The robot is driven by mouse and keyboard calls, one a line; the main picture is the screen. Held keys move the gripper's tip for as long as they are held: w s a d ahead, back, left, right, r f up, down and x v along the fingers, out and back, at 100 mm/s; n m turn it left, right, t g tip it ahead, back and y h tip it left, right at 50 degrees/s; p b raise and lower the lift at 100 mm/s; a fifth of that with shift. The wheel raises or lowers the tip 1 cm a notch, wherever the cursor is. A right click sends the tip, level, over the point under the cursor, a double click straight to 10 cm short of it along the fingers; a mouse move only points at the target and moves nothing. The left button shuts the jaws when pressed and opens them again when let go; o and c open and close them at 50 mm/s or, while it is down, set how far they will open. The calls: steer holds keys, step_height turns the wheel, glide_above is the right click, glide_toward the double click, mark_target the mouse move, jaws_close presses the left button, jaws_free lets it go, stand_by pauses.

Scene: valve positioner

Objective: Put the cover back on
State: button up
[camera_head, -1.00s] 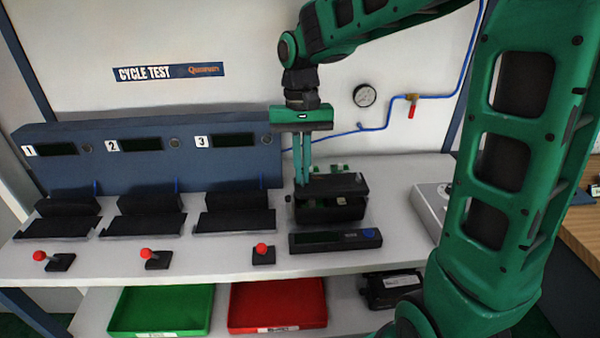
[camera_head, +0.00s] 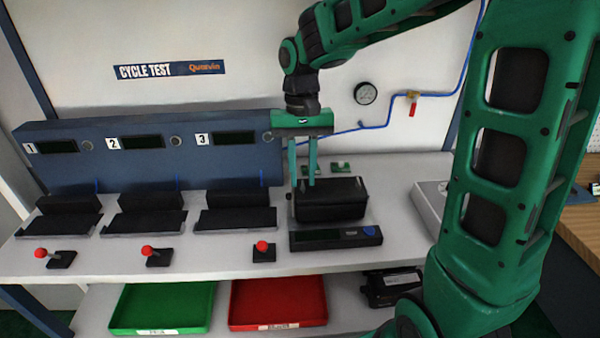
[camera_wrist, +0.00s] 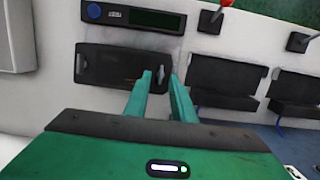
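The black cover (camera_head: 338,186) sits on the dark positioner housing (camera_head: 335,210) on the bench, and the two look like one closed block. In the wrist view the cover (camera_wrist: 112,68) shows from above as a dark rectangle. My gripper (camera_head: 302,183) is at the cover's left end, its fingers spread apart and pointing down. In the wrist view my gripper's fingers (camera_wrist: 160,75) stand apart near a small light fitting at the cover's end. I cannot tell whether a finger still touches the cover. The inside of the housing is hidden.
A dark device with a display (camera_head: 335,237) lies in front of the housing. Three test stations with black cradles (camera_head: 235,219) and red-knobbed levers (camera_head: 263,251) stand to the left. Small green boards (camera_head: 341,167) lie behind. A grey box (camera_head: 432,204) stands to the right.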

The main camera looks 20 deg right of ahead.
step_height(320, 180, up, 12)
steer(key=w+r, duration=0.1)
steer(key=w, duration=0.1)
steer(key=s+d+f+m, duration=0.1)
steer(key=s+d+f, duration=0.3)
steer(key=s, duration=0.4)
steer(key=s+d+f+m+t, duration=0.1)
steer(key=s+d+f, duration=0.4)
steer(key=s+d, duration=0.2)
steer(key=s+d+f, duration=0.5)
steer(key=s+d, duration=0.1)
steer(key=s, duration=0.4)
steer(key=shift+s+f+m+t, duration=0.15)
steer(key=shift+s+m+t, duration=0.05)
steer(key=shift+m+t, duration=0.2)
steer(key=shift+w+d, duration=0.1)
steer(key=shift+w, duration=0.05)
steer(key=shift+w+f, duration=0.2)
steer(key=shift+w, duration=0.3)
